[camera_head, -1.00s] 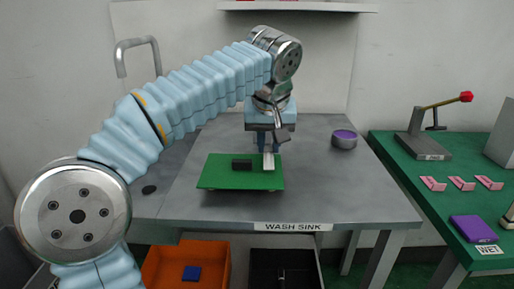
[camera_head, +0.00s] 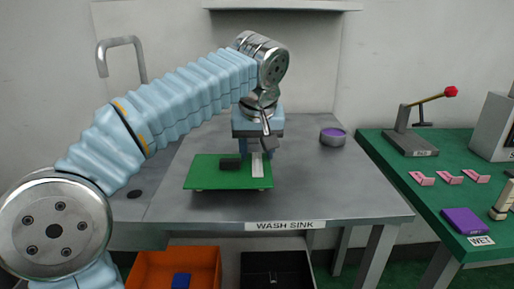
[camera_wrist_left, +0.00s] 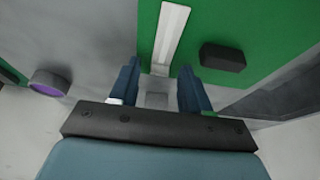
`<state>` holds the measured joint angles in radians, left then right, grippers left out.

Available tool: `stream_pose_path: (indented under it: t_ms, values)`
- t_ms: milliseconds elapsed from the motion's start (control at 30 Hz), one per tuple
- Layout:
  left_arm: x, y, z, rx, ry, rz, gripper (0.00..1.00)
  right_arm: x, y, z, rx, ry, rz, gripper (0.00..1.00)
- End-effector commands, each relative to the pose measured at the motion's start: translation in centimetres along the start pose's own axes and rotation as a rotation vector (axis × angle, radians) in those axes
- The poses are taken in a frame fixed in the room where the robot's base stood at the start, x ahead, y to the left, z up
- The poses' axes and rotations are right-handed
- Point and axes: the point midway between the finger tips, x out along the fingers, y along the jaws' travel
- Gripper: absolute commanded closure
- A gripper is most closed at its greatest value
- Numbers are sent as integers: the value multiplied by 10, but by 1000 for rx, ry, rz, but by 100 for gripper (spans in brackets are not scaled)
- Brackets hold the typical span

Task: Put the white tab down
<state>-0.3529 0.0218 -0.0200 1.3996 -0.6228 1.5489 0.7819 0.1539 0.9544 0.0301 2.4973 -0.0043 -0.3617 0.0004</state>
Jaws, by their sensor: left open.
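The white tab (camera_head: 257,165) is a long pale strip on the right part of the green board (camera_head: 205,177). In the left wrist view the white tab (camera_wrist_left: 170,35) runs away from the gripper over the green board and looks flat along it; I cannot tell its exact tilt. My left gripper (camera_head: 258,151) is over the back edge of the board. In the wrist view its blue fingers (camera_wrist_left: 158,72) are apart, either side of the tab's near end, with nothing clamped between them. My right gripper is out of view.
A black block (camera_head: 230,162) sits beside the tab on the board. A grey tin with a purple top (camera_head: 332,137) stands on the grey sink table (camera_head: 330,195). At right, a green table (camera_head: 400,180) holds a red-knobbed lever (camera_head: 430,98), pink pieces and a purple block (camera_head: 464,220).

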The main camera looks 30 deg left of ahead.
Motion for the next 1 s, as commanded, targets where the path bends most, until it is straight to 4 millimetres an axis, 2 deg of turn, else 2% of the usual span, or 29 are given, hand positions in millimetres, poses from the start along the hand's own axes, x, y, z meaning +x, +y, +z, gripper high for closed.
stream_pose_path:
  t_ms: [167, 500, 700, 1000]
  values:
    - [-22, 1, -2, 1, 2, 2, 53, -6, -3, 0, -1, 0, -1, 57]
    - [-98, 1, -2, 1, 2, 3, 53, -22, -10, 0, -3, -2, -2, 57]
    - [-119, 0, -1, 0, 1, 1, 53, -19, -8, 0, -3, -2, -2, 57]
    - [-122, 0, -1, 0, 0, 0, 53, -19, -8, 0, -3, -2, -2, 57]
